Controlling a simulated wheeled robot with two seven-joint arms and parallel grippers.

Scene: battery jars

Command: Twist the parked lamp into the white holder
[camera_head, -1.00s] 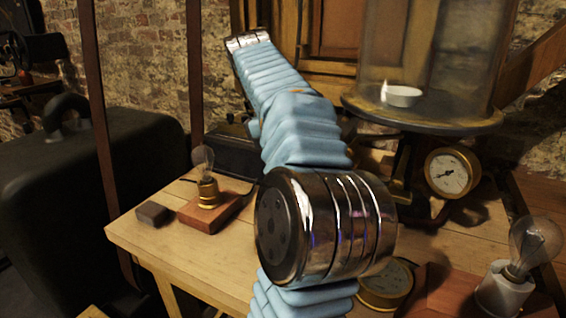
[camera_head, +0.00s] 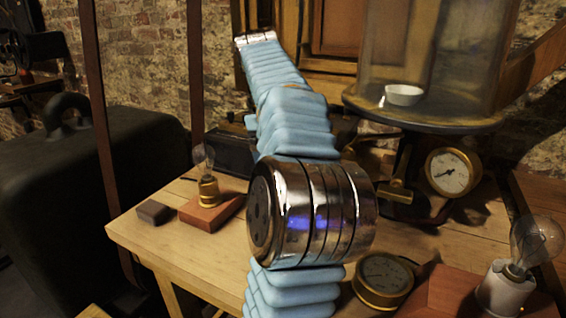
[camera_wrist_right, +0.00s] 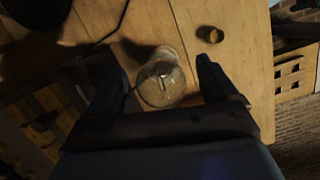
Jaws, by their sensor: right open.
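In the head view a clear glass lamp (camera_head: 538,242) stands over the white holder (camera_head: 503,291) at the lower right, leaning right in the picture; whether it is seated cannot be told. A second glass lamp (camera_head: 204,158) stands in a brass holder (camera_head: 209,190) on a red-brown block at the left. In the right wrist view my right gripper (camera_wrist_right: 160,82) is open, with a glass bulb (camera_wrist_right: 160,88) between its dark fingers; contact cannot be told. A pale round shape lies behind this bulb. My right gripper's fingers do not show in the head view.
My blue arm with a chrome joint crosses the middle and hides part of the wooden table (camera_head: 150,245). A brass gauge (camera_head: 383,279) lies beside it. A glass jar stands on a plate (camera_head: 425,117) with a dial (camera_head: 449,172) below. A dark block (camera_head: 153,212) sits left.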

